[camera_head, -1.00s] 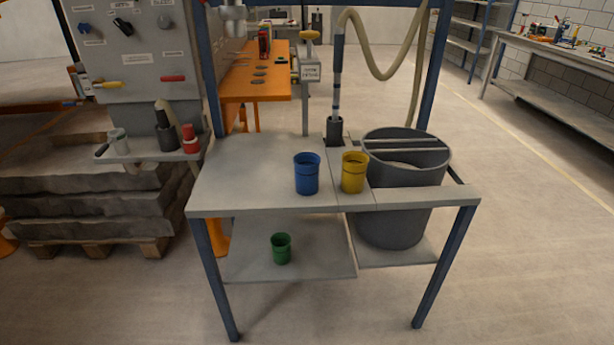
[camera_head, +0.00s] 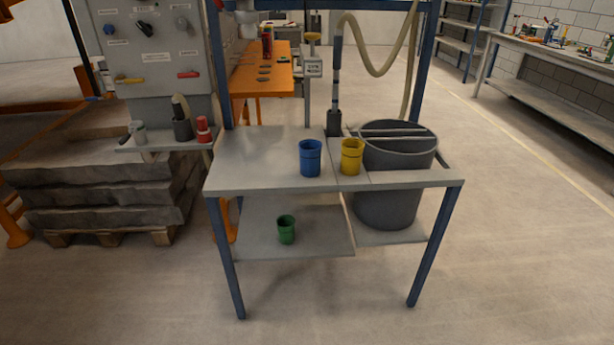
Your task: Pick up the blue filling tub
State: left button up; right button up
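A green tub (camera_head: 286,229) stands on the lower shelf, below and left of the blue one. Neither of my grippers shows in the head view.
A large grey bin (camera_head: 388,200) is set into the table's right side. A hose with a dark nozzle (camera_head: 334,122) hangs at the back edge. Stacked sacks on a pallet (camera_head: 105,195) lie left. The floor in front is clear.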

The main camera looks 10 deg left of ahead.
aim_at(310, 159)
jog(key=u, duration=1.3)
jog(key=i, duration=1.3)
jog(key=z, duration=0.75)
jog(key=i, duration=0.7)
jog(key=z, duration=0.85)
